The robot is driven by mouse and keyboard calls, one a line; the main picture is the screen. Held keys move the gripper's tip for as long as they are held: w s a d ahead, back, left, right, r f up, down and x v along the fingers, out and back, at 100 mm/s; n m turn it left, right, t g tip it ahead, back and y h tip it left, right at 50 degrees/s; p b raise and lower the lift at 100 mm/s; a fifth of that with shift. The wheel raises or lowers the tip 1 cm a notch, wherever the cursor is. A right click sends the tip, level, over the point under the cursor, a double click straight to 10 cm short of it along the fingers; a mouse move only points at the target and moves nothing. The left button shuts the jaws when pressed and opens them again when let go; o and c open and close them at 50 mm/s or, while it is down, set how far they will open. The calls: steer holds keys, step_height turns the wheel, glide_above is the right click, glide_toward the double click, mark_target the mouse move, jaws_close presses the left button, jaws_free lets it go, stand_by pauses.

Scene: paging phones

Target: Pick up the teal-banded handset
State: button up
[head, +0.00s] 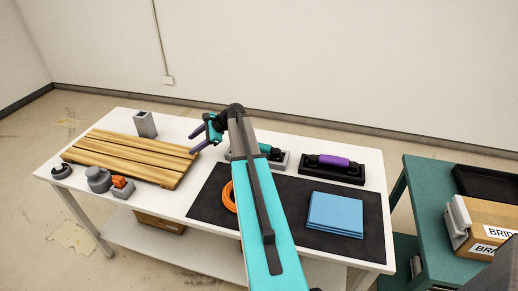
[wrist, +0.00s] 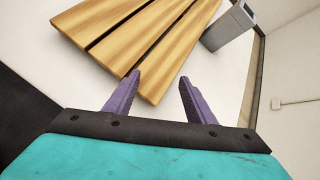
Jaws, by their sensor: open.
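The teal-banded handset (head: 265,148) rests on a light grey cradle (head: 284,163) at the back of the table in the head view. My arm hides its left part; a teal bit and a black end show. My gripper (head: 194,144) is open and empty, to the left of that handset, near the right edge of the wooden slatted board. In the wrist view its purple fingers (wrist: 160,80) stand apart with bare white table and the board's corner between and beyond them. The handset is not in the wrist view.
A purple-banded handset (head: 334,161) lies on a black cradle to the right. The slatted board (head: 130,158), a grey holder (head: 145,124), an orange coil (head: 229,197) and blue folded cloth (head: 335,213) share the table. A green cart (head: 420,185) stands at right.

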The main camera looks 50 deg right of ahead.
mark_target(260, 145)
steer(key=s+d+m, duration=0.1)
steer(key=s+d, duration=0.4)
steer(key=s+d+m+t, duration=0.1)
steer(key=s+d, duration=0.3)
steer(key=s, duration=0.1)
steer(key=s+d+r+m, duration=0.1)
steer(key=s+d+m, duration=0.1)
steer(key=s+d, duration=0.3)
steer(key=shift+d+r+t+y+p, duration=0.1)
steer(key=shift+d+t+y+p, duration=0.2)
steer(key=shift+d+t+p, duration=0.1)
steer(key=s+d+m, duration=0.1)
steer(key=s+d, duration=0.2)
steer(key=s, duration=0.2)
steer(key=s+d+r+m+t, duration=0.1)
steer(key=s+d, duration=0.1)
steer(key=s, duration=0.3)
steer(key=s+d+r+m+t, duration=0.1)
steer(key=s+d, duration=0.2)
steer(key=s, duration=0.2)
steer(key=shift+s+d, duration=0.3)
steer(key=shift+d, duration=0.05)
steer(key=shift+p+x, duration=1.25)
steer(key=shift+x, duration=3.1)
steer(key=shift+r, duration=0.15)
